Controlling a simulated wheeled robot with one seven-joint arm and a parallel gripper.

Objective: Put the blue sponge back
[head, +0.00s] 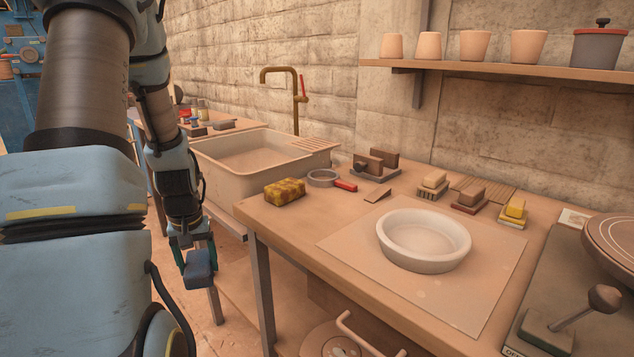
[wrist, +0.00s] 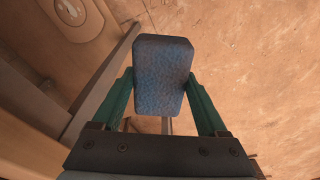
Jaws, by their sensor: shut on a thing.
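The blue sponge (wrist: 162,75) is a dark blue, speckled block. It sits between the two green fingers of my gripper (wrist: 160,98), which is shut on it. In the head view the blue sponge (head: 199,268) hangs below my gripper (head: 192,250), at the lower left. It is in the air over the floor, in front of the sink and to the left of the table's front leg. A yellow-brown sponge (head: 285,193) lies on the table's left end, beside the sink (head: 262,160).
The wooden table (head: 300,225) holds a white round basin (head: 424,240), a strainer-like ring (head: 322,179) with a red handle, and several brushes and blocks at the back. A wall shelf (head: 500,70) carries cups and a pot. Table legs and a lower shelf stand near my gripper.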

